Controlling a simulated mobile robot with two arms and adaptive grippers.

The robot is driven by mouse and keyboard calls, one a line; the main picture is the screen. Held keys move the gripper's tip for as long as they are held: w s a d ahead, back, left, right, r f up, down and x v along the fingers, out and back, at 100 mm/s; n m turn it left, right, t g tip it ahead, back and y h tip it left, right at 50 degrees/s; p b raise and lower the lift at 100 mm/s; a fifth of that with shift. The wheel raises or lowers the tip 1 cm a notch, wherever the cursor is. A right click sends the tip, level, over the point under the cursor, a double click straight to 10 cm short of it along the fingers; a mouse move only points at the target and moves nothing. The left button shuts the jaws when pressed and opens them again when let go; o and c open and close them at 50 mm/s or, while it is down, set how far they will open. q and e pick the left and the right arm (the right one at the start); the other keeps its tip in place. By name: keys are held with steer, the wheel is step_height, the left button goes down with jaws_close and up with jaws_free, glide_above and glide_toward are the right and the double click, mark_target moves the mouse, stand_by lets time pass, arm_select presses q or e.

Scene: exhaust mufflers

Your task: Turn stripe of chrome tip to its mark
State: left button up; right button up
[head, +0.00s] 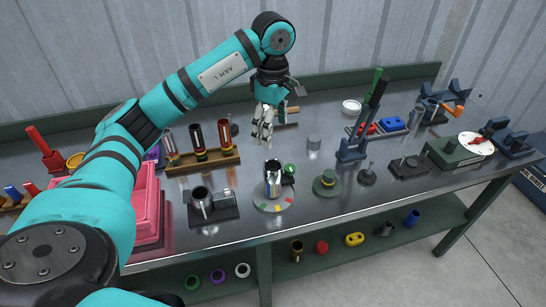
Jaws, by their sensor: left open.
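The chrome tip (273,182) stands upright on a pale round dial (259,207) with coloured marks, near the front edge of the table. It is a shiny cylinder with a dark open top. Its stripe is too small to tell apart from the reflections. My left gripper (261,140) is open and empty, pointing down above and slightly behind the tip, apart from it. My right gripper is not in view.
A green-topped disc (327,184) and a dark blue stand (351,147) are right.

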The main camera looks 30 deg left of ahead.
mark_target(273, 165)
arm_select(q)
step_height(273, 165, down, 15)
steer(key=p, duration=0.3)
steer(key=shift+r, duration=0.2)
steer(key=c, duration=1.4)
steer(key=n, duration=0.8)
steer(key=shift+p, duration=0.4)
steer(key=n, duration=0.4)
steer(key=shift+r+n, duration=0.1)
steer(key=shift+n, duration=0.3)
steer(key=n+p, duration=0.1)
steer(key=n, duration=0.3)
